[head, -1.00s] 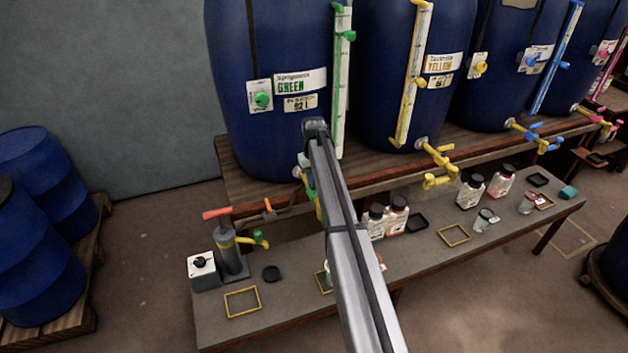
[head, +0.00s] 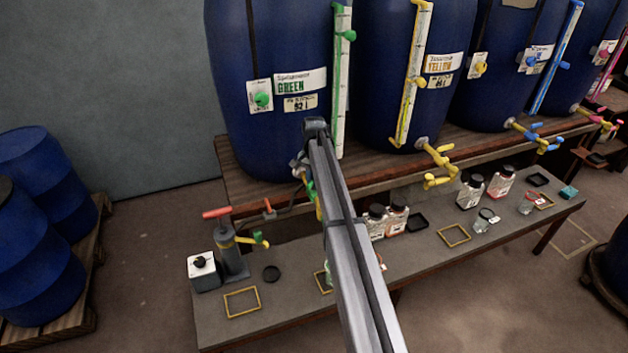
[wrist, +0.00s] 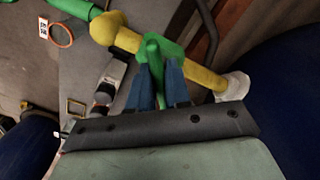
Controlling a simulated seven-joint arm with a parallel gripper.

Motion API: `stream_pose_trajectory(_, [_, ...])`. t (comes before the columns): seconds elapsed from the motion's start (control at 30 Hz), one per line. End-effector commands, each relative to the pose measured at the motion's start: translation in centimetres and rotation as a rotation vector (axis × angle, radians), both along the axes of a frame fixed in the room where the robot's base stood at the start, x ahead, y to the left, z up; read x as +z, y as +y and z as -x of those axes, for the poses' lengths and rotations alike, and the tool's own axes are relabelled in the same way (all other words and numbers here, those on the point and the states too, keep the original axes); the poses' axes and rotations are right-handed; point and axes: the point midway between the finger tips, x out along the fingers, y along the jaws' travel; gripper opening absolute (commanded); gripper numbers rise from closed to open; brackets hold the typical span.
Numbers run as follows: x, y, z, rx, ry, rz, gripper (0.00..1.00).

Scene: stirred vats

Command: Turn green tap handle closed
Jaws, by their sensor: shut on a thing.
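The green tap handle (wrist: 155,48) stands on the yellow tap pipe (wrist: 195,72) in the wrist view. My gripper (wrist: 158,85) has its two blue fingers shut on the handle, one on each side. The pipe runs slantwise from a pale fitting at the right to a green spout (wrist: 75,8) at the upper left. In the head view the green vat (head: 268,60) is the large blue barrel with the GREEN label. My arm hides most of its tap there, and only a little green and yellow shows beside my gripper (head: 303,168).
The vats stand on a wooden shelf (head: 245,180). The neighbouring yellow tap (head: 437,160) is to the right. Open floor lies in front at the left.

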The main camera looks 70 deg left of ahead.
Motion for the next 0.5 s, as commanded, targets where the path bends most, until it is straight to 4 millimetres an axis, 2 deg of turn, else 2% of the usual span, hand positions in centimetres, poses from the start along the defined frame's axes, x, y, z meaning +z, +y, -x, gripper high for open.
stream_pose_trajectory(0.5, [0.03, 0.03, -0.03, -0.457, 0.000, -0.001, 0.00])
